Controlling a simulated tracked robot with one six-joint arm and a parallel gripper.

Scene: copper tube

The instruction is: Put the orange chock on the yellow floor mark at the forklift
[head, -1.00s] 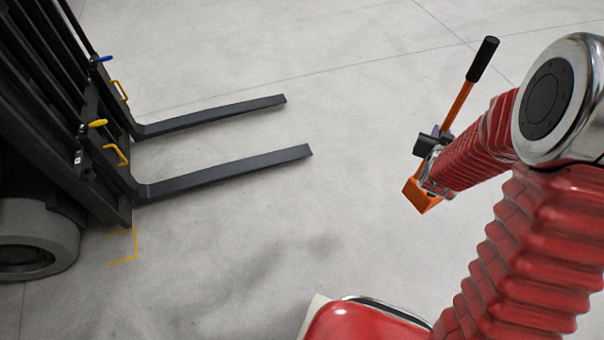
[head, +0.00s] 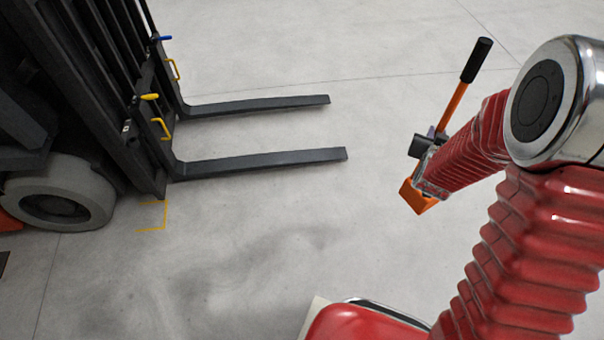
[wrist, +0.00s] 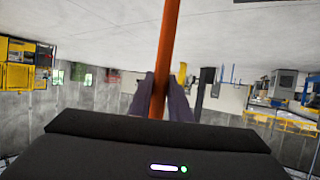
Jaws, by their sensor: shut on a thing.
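The orange chock (head: 417,198) hangs at the end of my arm at the right of the head view, with an orange handle bar and a black grip (head: 477,60) sticking up from it. My gripper (wrist: 160,100) is shut on the orange bar, which runs upright between its fingers in the wrist view. My arm partly hides the chock. The yellow floor mark (head: 164,216), a thin bracket of lines, lies on the floor at the left, by the forklift's mast foot and front wheel. The chock is well to the right of it. The forklift (head: 105,95) stands at the left.
Two dark forks, the far one (head: 260,106) and the near one (head: 265,162), reach right from the forklift, low over the floor. The grey wheel (head: 60,195) stands left of the mark. The concrete floor (head: 270,240) between mark and chock is clear below the near fork.

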